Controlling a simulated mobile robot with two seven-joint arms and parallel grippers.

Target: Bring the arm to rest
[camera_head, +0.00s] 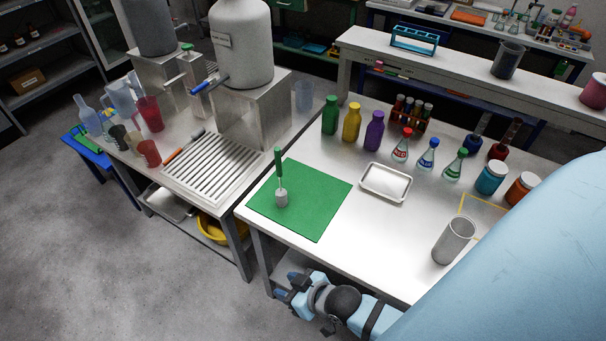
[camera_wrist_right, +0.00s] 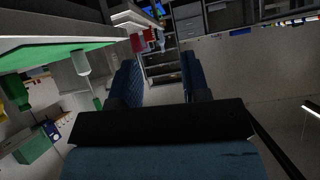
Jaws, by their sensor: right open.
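My right gripper (camera_head: 288,287) hangs in front of the near edge of the white table (camera_head: 335,235), below the level of its top. In the right wrist view my right gripper (camera_wrist_right: 163,85) shows two dark blue fingers spread apart with nothing between them. It touches no object that I can see. My left gripper is not in view. A large light blue part of my own body covers the lower right of the head view.
A metal tray (camera_head: 386,182), a metal beaker (camera_head: 454,240) and several bottles stand on the table. The floor (camera_head: 130,275) at left front is clear.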

